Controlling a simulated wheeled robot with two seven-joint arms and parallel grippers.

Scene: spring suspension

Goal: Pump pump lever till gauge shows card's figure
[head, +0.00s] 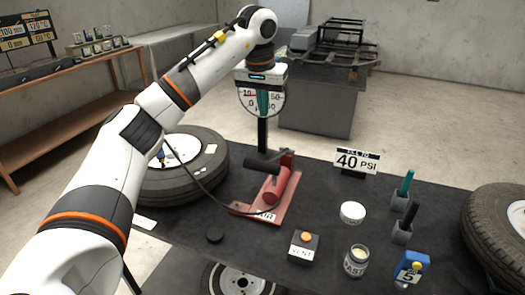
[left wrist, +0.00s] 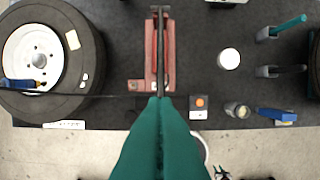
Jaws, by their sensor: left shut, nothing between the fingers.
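My left gripper (head: 263,114) points down in front of the gauge (head: 246,104), its green fingers shut and empty. In the left wrist view its fingertips (left wrist: 160,99) show over the near end of the pump. The round white gauge on a dark post is partly covered by the gripper; its needle cannot be made out. The red foot-style pump (head: 275,192) lies on the dark table below, with a dark-handled pump lever (head: 262,163) above its body, apart from the fingers in the head view. My right gripper is out of view.
A tyre (head: 180,185) lies left of the pump, with a hose running to it. A box with an orange button (head: 306,238), white lid (head: 352,212), jar (head: 356,260), blue gauge-like item (head: 411,266) and tool holders (head: 402,232) stand right. Another tyre (head: 490,225) is far right.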

